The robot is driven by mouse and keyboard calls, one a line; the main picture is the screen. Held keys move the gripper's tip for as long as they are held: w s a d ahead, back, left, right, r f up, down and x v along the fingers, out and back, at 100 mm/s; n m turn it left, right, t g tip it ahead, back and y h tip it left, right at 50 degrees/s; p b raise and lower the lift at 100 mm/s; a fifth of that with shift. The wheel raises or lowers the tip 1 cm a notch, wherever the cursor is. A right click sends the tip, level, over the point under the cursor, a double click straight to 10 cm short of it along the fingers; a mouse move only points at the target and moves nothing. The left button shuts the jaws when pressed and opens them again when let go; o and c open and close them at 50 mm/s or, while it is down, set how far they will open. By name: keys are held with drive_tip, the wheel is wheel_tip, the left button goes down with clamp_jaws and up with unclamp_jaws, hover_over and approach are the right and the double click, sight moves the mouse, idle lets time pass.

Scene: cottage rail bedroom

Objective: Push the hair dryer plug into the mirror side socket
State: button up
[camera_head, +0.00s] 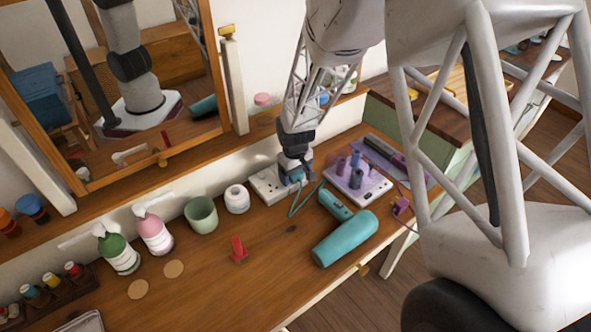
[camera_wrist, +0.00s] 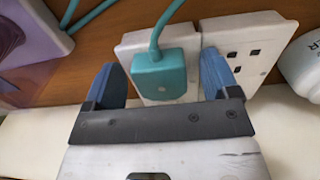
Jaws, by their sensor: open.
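The teal hair dryer (camera_head: 345,238) lies on the wooden dresser top, its teal cord looping back toward the wall. In the wrist view its teal plug (camera_wrist: 166,72) lies against the face of the left white socket (camera_wrist: 132,47), with the cord leaving its top. No prongs show, so I cannot tell how deep it sits. The right socket (camera_wrist: 246,62) is empty, its holes visible. My gripper (camera_head: 296,178) is at the sockets (camera_head: 266,184). In the wrist view the blue fingers of my gripper (camera_wrist: 160,78) are open, one each side of the plug, with visible gaps.
A white jar (camera_head: 237,199) stands close left of the sockets. A pale purple board (camera_head: 372,188) with purple items lies to the right. A red stand (camera_head: 238,249), a green cup (camera_head: 201,215) and pump bottles (camera_head: 154,233) stand left. The front middle is clear.

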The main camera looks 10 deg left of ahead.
drive_tip(key=c, duration=1)
drive_tip(key=shift+r, duration=1.2)
drive_tip(key=shift+r, duration=0.7)
drive_tip(key=shift+r, duration=0.85)
drive_tip(key=s+a+r, duration=0.1)
drive_tip(key=s+a, duration=0.1)
drive_tip(key=s+a+r, duration=0.1)
drive_tip(key=a, duration=0.1)
drive_tip(key=s+a+r, duration=0.1)
drive_tip(key=s+r, duration=0.1)
drive_tip(key=shift+s+a, duration=0.35)
drive_tip(key=shift+a, duration=0.05)
